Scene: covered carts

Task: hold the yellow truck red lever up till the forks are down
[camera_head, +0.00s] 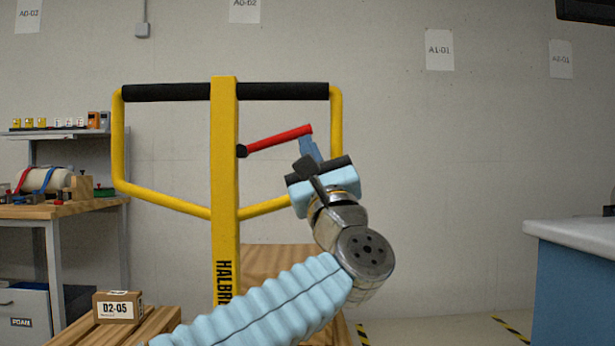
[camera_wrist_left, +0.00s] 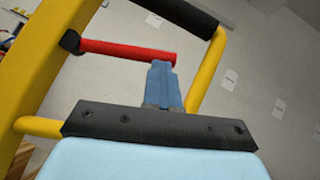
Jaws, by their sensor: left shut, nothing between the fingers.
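The yellow truck's handle (camera_head: 225,180) stands upright, a loop with black grips on its top bar. Its red lever (camera_head: 280,139) pivots on the post and slants up to the right in the head view. It also shows in the left wrist view (camera_wrist_left: 125,51). My left gripper (camera_head: 309,147) is shut and empty, with its blue fingertips just under the lever's free end. In the left wrist view the fingertips (camera_wrist_left: 161,66) meet the lever's end from below; contact looks likely but is not certain. The forks are not clearly visible. My right gripper is out of view.
A wooden pallet with a box marked D2-05 (camera_head: 118,307) is at the lower left. A workbench (camera_head: 60,208) with spools stands at the far left. A pale counter (camera_head: 585,232) stands at the right. The lower yellow bar passes behind my gripper.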

